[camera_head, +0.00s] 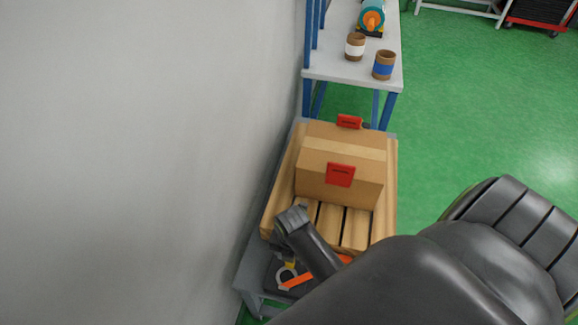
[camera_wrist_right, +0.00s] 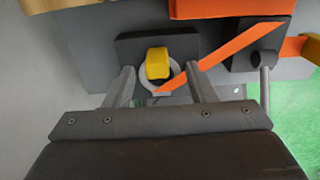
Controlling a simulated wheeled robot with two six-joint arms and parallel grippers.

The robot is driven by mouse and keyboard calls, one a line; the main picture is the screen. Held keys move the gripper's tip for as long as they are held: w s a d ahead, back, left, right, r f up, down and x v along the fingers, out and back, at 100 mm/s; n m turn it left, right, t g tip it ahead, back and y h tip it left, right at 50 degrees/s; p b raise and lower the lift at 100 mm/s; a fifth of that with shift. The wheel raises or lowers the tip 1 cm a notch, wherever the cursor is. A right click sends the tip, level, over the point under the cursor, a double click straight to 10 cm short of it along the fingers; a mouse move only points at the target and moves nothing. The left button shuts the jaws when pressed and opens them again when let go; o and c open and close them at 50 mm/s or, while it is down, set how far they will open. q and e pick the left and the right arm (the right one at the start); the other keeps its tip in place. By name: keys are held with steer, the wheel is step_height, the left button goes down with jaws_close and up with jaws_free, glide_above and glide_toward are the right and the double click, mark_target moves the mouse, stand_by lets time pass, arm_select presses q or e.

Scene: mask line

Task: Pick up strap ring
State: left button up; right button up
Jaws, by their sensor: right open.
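The strap ring is a pale grey ring (camera_wrist_right: 147,78) around a yellow peg (camera_wrist_right: 158,64) on a dark block, with an orange strap (camera_wrist_right: 235,57) running up and right from it. In the head view the ring (camera_head: 281,275) shows small at the lower middle, with the orange strap (camera_head: 297,280) beside it, partly covered by my right arm. My right gripper (camera_wrist_right: 159,69) is open, its two fingers to the left and right of the ring, with a gap on each side. Its fingers cannot be made out in the head view. My left gripper is not in view.
A cardboard box (camera_head: 337,186) with red labels sits on a slatted wooden pallet (camera_head: 384,225) just beyond the ring. A grey wall (camera_head: 140,150) stands close on the left. Green floor (camera_head: 480,110) is open on the right. Two cups stand on a farther table (camera_head: 345,72).

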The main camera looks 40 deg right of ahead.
mark_target(288, 266)
steer(key=f, duration=0.5)
steer(key=shift+a+b, duration=0.2)
steer(key=shift+b, duration=0.15)
steer(key=shift+r, duration=0.1)
steer(key=c, duration=1.1)
